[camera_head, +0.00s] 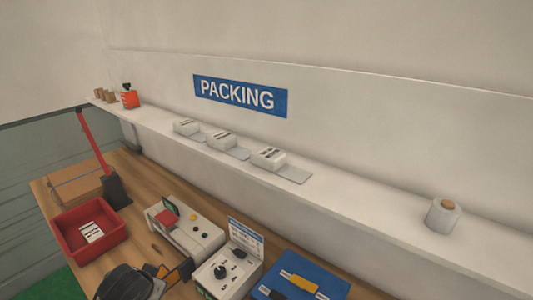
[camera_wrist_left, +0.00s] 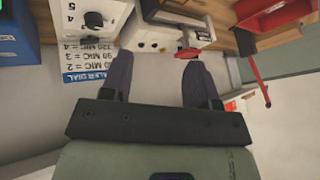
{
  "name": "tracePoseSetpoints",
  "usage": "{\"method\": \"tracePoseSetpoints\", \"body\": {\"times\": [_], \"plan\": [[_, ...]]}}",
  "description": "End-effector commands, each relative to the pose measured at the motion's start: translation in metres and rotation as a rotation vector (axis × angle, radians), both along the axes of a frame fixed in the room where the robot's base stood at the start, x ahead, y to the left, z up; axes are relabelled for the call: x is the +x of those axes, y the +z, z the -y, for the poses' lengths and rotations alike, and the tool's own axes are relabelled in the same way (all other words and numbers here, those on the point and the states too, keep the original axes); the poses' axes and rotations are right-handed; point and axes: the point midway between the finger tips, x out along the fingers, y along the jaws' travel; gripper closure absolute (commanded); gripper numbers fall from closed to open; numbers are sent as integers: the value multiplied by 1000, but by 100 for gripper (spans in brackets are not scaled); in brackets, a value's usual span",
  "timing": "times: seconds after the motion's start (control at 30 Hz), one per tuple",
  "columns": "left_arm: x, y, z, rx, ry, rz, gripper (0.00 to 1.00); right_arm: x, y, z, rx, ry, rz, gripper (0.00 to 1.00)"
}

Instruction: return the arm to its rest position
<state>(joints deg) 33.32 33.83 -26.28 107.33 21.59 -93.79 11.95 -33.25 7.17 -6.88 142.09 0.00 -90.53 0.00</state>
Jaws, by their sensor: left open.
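My left gripper (camera_wrist_left: 162,68) shows in the left wrist view, with its two dark fingers spread apart and nothing between them. Beyond the fingers are the white sealing machine (camera_wrist_left: 172,20) and the dial box (camera_wrist_left: 95,18) with its upside-down label. A dark, partly cut-off shape (camera_head: 125,283) with an orange patch lies at the bottom edge of the head view; I cannot tell if it is part of my arm. My right gripper is in neither view.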

Motion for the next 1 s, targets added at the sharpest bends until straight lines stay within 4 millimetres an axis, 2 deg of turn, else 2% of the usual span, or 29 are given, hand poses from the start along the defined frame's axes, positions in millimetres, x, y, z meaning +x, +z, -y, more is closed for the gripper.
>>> {"method": "tracePoseSetpoints", "body": {"times": [0.03,0.17,0.27,0.37,0.53,0.7,0.8,1.0], "plan": [[-5,13,14,27,-62,62,45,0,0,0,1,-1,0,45],[-31,28,39,76,-161,185,45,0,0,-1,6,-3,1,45],[-60,26,53,66,-177,245,45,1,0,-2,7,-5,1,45],[-94,14,60,21,-148,268,45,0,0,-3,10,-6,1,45],[-162,-24,67,-75,-75,213,45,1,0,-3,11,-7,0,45],[-229,-78,72,-164,-9,60,45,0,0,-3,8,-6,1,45],[-262,-108,74,-192,24,-37,45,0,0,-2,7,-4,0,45],[-322,-148,82,-226,60,-198,45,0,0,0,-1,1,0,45]]}}
